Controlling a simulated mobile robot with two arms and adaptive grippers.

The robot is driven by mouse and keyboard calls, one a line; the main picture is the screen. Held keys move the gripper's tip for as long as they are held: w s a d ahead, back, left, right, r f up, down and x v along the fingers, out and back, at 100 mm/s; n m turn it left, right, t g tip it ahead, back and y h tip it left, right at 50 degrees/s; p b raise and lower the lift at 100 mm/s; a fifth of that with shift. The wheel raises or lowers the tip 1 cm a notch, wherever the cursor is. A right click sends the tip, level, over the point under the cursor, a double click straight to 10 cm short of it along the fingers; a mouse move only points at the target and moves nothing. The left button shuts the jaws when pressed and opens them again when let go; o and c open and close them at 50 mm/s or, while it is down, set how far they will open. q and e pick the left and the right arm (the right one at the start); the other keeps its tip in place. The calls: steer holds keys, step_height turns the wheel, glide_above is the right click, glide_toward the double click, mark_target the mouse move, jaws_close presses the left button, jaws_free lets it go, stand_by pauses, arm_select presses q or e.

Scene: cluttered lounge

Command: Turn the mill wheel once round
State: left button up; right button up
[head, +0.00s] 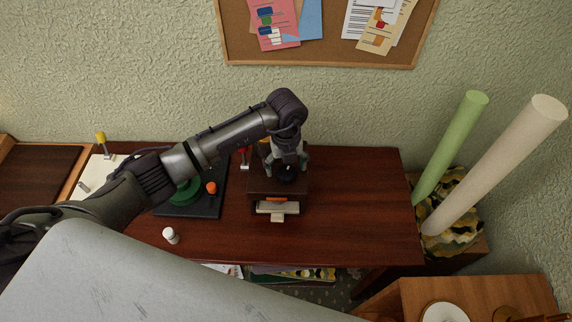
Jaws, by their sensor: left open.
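A small dark brown wooden box like a mill (262,186) stands on the table, with a pale drawer-like part (277,208) at its front. My left gripper (287,170) is over the top of the box, pointing down, with its jaws open. A dark round part shows between the fingers; I cannot tell whether they touch it. A red-knobbed piece (243,152) shows just left of the gripper. A green wheel (185,193) with an orange knob (211,188) lies on a dark base (200,209), partly hidden by my left arm. My right gripper is not in view.
The reddish-brown table (360,200) is clear at right. A yellow-knobbed piece (101,140) is at far left. Green (450,145) and cream (500,160) rolls lean at right. A corkboard (335,50) hangs behind.

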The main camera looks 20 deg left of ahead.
arm_select(q)
steer(key=shift+f, duration=0.6)
steer(key=c, duration=1.2)
steer(key=shift+o, duration=0.2)
steer(key=shift+w+f+m+b, duration=0.1)
steer(key=shift+f+m+b, duration=0.05)
steer(key=shift+m+b, duration=1.3)
steer(key=m+b, duration=0.4)
steer(key=b, duration=0.1)
steer(key=m+b, duration=1)
steer(key=shift+d+m, duration=0.25)
steer(key=m+b, duration=0.4)
steer(key=shift+s+r, duration=0.2)
steer(key=shift+r+m, duration=0.1)
steer(key=shift+m, duration=0.2)
steer(key=o, duration=1.2)
steer(key=shift+c, duration=0.2)
